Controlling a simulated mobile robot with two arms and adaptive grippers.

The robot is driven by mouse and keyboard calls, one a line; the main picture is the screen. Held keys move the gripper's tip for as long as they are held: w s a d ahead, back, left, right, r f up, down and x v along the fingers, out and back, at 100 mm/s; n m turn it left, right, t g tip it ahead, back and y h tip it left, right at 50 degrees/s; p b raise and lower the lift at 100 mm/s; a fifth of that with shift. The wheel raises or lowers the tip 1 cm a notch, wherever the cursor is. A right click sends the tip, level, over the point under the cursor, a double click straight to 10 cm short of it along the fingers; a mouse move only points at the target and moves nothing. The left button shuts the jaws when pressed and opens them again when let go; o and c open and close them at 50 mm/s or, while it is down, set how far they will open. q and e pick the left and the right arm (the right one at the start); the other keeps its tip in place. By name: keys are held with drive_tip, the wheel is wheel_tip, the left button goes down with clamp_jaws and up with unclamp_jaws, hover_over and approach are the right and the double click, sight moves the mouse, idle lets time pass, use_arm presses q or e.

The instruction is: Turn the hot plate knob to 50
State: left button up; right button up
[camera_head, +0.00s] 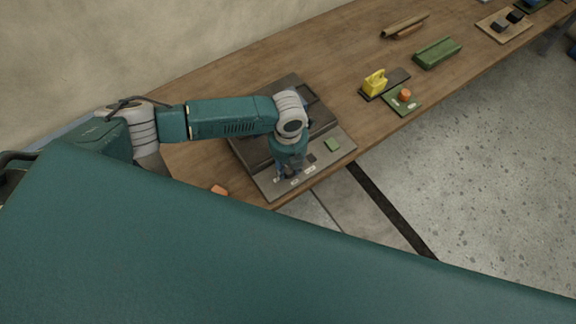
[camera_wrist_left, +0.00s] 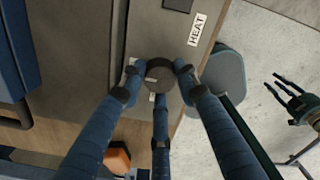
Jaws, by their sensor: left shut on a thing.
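The hot plate is a grey-brown unit (camera_head: 262,186) near the table's front edge, with a dark top plate behind its front panel. In the left wrist view, the round dark knob (camera_wrist_left: 160,74) carries a pale pointer mark, and a white HEAT label (camera_wrist_left: 198,29) is beside it. My left gripper (camera_head: 285,174) points down at the panel and hides the knob in the head view. In the left wrist view its blue fingers (camera_wrist_left: 158,82) are closed around the knob. My right gripper (camera_wrist_left: 288,98) hangs over the floor at the right, fingers spread and empty. No number 50 is readable.
A green square (camera_head: 332,145) is on the panel's right part. An orange block (camera_head: 218,190) lies left of the hot plate. A yellow object (camera_head: 375,82), a green tray with an orange knob (camera_head: 405,95) and a green trough (camera_head: 437,53) stand farther along the wooden table.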

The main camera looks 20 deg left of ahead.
sight(288, 169)
use_arm(q)
drive_tip(key=o, duration=1.2)
drive_tip(key=shift+w, duration=0.1)
wheel_tip(288, 169, up, 12)
drive_tip(key=shift+r, duration=0.1)
